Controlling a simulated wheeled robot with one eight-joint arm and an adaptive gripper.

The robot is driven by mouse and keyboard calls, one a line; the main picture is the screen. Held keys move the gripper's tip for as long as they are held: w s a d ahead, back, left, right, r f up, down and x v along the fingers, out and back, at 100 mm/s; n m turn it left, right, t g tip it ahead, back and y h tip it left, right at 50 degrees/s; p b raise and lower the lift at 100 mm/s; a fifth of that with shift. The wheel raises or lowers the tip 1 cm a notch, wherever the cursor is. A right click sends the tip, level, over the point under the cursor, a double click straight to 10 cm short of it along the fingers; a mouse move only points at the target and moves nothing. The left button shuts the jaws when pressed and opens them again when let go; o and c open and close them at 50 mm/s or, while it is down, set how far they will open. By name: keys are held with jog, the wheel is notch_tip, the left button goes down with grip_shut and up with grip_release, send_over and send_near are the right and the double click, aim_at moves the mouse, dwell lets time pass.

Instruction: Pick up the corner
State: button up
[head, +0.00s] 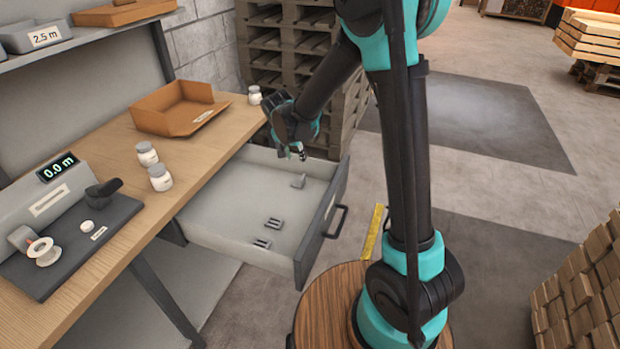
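My gripper (292,153) hangs above the far part of the open drawer, pointing down. Its two fingertips look apart, with nothing visible between them. Two small grey clip-like pieces (274,223) (262,243) lie nearer the front of the drawer. The drawer (322,222) is pulled out from under the workbench.
The wooden workbench (222,122) bears an orange-brown tray (170,118), white jars (160,178) and a grey device with a "0.0 m" display (58,167). Stacked pallets (270,50) stand behind the drawer. Stacked blocks (585,290) stand at lower right.

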send_near(302, 177)
jog(key=x, duration=0.5)
jog(key=shift+s+d+f, duration=0.15)
jog(key=shift+s, duration=0.15)
jog(key=x, duration=0.4)
jog(key=shift+w, duration=0.35)
jog(key=shift+w+f, duration=0.2)
jog(key=shift+f, duration=0.3)
grip_shut()
